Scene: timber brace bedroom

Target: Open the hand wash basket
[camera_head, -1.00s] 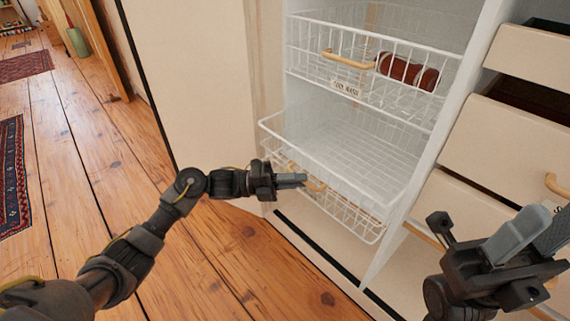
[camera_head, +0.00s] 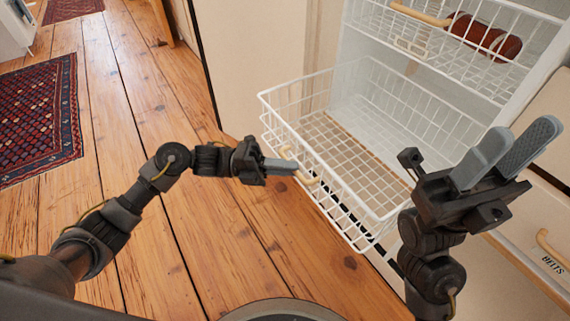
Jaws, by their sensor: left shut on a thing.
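The lower white wire basket (camera_head: 335,192) stands pulled well out of the wardrobe and looks empty; floorboards show through its mesh. Its wooden handle (camera_head: 313,180) is on the front. My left gripper (camera_head: 292,170) is shut on this handle, at its left part. No label can be read on this basket. The upper wire basket (camera_head: 440,65) sits inside the wardrobe, with a small unreadable label and its own wooden handle (camera_head: 420,14). My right gripper (camera_head: 522,130) is open and empty, its fingers pointing up, in front of the right side of the wardrobe.
A dark red rolled item (camera_head: 485,36) lies in the upper basket. A cream door panel (camera_head: 255,60) stands left of the baskets. Drawers, one labelled BELTS (camera_head: 553,264), are at the right. The wooden floor (camera_head: 190,240) is clear, with a patterned rug (camera_head: 40,120) at the left.

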